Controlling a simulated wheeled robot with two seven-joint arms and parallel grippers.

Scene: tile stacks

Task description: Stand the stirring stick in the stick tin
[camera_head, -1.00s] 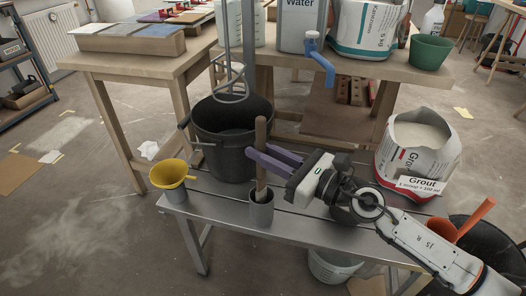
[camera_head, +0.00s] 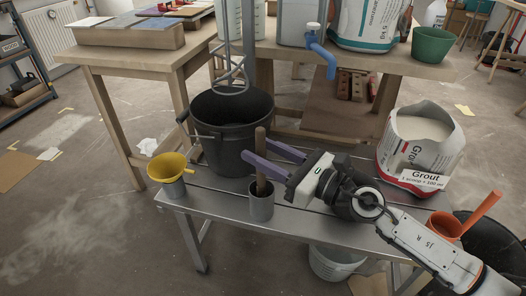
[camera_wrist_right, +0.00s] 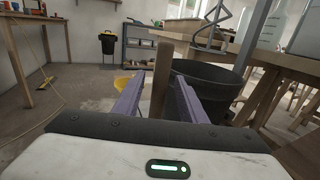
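The wooden stirring stick (camera_head: 261,150) stands nearly upright in the small grey stick tin (camera_head: 261,207), its lower end hidden inside. The tin stands near the front edge of the metal bench. My right gripper (camera_head: 256,149) reaches in from the right with its purple fingers spread apart at the stick's upper part. In the right wrist view the stick (camera_wrist_right: 161,80) shows between the two fingers, with gaps on both sides. The tin is hidden in that view. My left gripper is not in view.
A yellow funnel (camera_head: 168,168) in a grey cup is to the left. A grout bag (camera_head: 415,155) and an orange scoop (camera_head: 445,224) are at the right. Bare bench (camera_head: 310,220) lies right of the tin.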

